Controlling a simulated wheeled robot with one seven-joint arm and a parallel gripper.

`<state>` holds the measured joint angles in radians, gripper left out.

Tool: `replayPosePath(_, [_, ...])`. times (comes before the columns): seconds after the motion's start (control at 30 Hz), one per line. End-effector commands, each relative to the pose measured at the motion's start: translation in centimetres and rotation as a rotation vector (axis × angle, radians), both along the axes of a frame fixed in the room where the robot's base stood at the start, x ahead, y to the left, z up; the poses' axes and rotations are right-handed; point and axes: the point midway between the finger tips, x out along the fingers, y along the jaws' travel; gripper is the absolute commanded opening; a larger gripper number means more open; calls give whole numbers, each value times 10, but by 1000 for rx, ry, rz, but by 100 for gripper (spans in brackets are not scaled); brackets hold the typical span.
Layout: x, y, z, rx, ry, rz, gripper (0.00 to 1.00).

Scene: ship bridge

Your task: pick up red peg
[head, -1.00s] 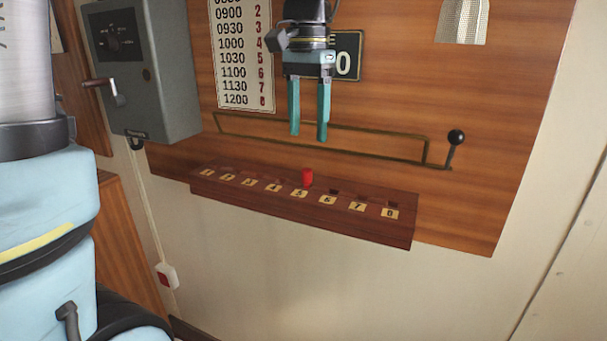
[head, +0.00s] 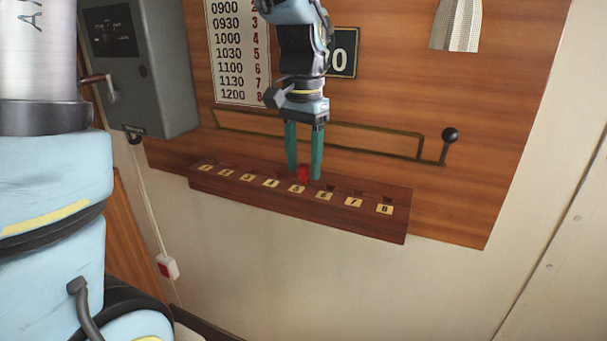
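The red peg (head: 303,173) stands upright in the wooden ledge (head: 352,225), behind the label for hole 5. My gripper (head: 303,174) points straight down, with its two teal fingers on the left and right of the peg. The fingers are apart, and a narrow gap seems to show between each finger and the peg. The fingertips are low, close to the ledge top. I cannot tell whether they touch it.
The ledge has a row of numbered holes, and the others in view look empty. A brass rail frame (head: 370,135) and a black-knobbed lever (head: 449,136) are on the panel behind. A grey box with a crank (head: 140,70) is at left.

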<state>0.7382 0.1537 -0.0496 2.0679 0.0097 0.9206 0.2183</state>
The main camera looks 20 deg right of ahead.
Motion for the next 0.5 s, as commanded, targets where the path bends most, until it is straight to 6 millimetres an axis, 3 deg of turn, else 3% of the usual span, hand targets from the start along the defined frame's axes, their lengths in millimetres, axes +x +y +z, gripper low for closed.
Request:
replayPosePath(0.03, [0, 0, 0, 0, 0, 0, 50])
replayPosePath(0.5, [0, 0, 0, -1, -1, 0, 0])
